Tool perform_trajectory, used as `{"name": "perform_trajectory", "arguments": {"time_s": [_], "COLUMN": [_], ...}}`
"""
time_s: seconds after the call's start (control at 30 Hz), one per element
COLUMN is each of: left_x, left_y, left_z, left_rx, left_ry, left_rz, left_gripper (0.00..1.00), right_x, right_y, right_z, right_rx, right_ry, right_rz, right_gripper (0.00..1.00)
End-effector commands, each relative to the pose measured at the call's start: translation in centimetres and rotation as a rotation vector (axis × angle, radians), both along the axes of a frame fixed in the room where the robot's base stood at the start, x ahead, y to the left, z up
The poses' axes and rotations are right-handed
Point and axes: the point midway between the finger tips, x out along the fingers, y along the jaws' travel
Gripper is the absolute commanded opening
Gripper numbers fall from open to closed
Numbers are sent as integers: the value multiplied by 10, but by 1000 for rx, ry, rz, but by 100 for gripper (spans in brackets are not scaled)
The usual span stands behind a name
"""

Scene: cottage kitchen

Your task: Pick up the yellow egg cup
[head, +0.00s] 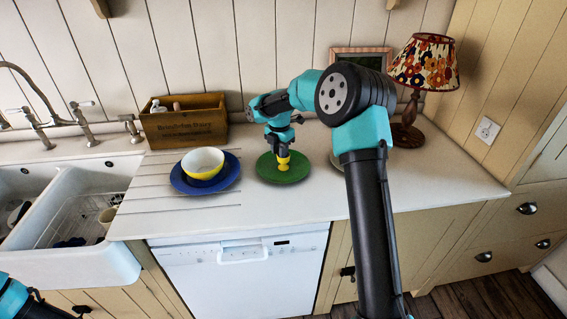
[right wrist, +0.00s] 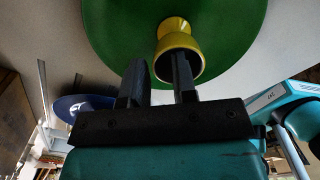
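The yellow egg cup (head: 283,164) stands on a green plate (head: 272,175) on the counter. In the right wrist view the egg cup (right wrist: 172,28) shows its dark opening towards the camera. My right gripper (head: 281,150) is just above the cup in the head view. In the right wrist view the right gripper (right wrist: 159,70) is open. One finger overlaps the cup's opening and the other is left of the rim with a gap. I cannot tell whether the first finger is inside the cup or touches it. My left gripper is out of view; only part of my left arm shows at bottom left.
A blue plate (head: 229,179) with a white and yellow bowl (head: 203,163) stands left of the green plate. A wooden box (head: 184,125) is behind it. A lamp (head: 425,70) and a framed picture (head: 361,58) stand at the back right. The sink (head: 120,262) is at left.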

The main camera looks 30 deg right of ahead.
Motion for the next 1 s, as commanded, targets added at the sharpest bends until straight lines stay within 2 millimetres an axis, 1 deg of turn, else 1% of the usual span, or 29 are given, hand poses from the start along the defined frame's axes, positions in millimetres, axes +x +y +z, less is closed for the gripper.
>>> {"name": "perform_trajectory", "arguments": {"time_s": [0.2, 0.43, 0.5, 0.83, 1.0], "left_x": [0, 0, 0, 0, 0], "left_y": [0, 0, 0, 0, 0], "left_z": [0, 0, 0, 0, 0], "left_rx": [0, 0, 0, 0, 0], "left_ry": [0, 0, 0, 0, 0], "left_rz": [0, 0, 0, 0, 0], "left_gripper": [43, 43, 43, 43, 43], "right_x": [0, 0, 0, 0, 1], "right_y": [0, 0, 0, 0, 0], "right_z": [0, 0, 0, 1, 9], "right_rx": [0, 0, 0, 0, 0], "right_ry": [0, -1, -1, -1, -3], "right_rz": [0, 0, 0, 0, 0], "right_gripper": [26, 4, 0, 0, 0]}}
